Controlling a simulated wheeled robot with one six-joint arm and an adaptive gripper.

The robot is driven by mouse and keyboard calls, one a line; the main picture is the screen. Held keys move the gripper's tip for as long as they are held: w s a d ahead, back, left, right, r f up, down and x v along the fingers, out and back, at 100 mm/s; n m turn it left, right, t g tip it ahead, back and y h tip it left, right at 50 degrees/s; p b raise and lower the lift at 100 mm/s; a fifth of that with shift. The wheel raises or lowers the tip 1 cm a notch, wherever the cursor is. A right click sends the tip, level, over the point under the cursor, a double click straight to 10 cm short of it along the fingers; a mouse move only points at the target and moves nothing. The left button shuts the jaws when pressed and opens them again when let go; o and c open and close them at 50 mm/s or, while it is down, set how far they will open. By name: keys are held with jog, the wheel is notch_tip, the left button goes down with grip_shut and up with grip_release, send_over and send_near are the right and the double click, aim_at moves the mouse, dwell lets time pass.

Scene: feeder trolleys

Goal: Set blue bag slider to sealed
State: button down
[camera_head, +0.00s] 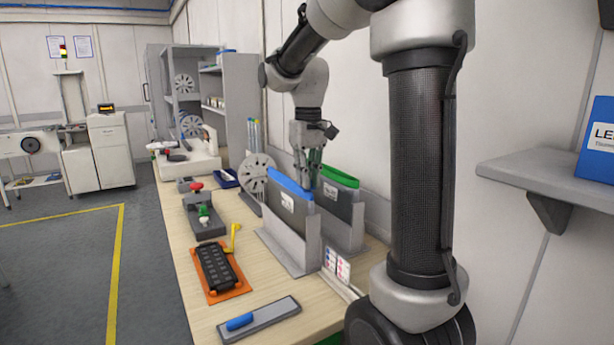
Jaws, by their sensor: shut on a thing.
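The blue bag (291,208) is a dark pouch with a white label and a blue strip (287,182) along its top. It stands upright in a grey holder (296,252) on the bench. My gripper (306,184) points down at the right end of the blue strip, with its fingers shut at the strip's top edge. The slider is hidden by the fingers and too small to make out, so I cannot tell its exact position along the strip.
A green-topped bag (341,177) stands in a similar holder close behind. Small red-and-blue marked cards (337,264) stand in front right. A grey tray with a blue tool (258,320) and an orange mat (219,276) lie on the bench (192,288). The wall is close behind.

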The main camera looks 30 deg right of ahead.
jog(key=c, duration=1.4)
grip_release()
jog(key=shift+c, duration=0.2)
notch_tip(320, 180, up, 12)
jog(key=shift+t, duration=0.3)
jog(key=f, duration=0.5)
jog(key=shift+s, duration=0.25)
jog(key=s+a+f+t, duration=0.1)
jog(key=s+f, duration=0.3)
jog(key=s, duration=0.6)
jog(key=s+a+f+t, duration=0.1)
jog(key=s+f, duration=0.3)
jog(key=s, duration=0.6)
jog(key=shift+a+t, duration=0.35)
jog(key=shift+t, duration=0.55)
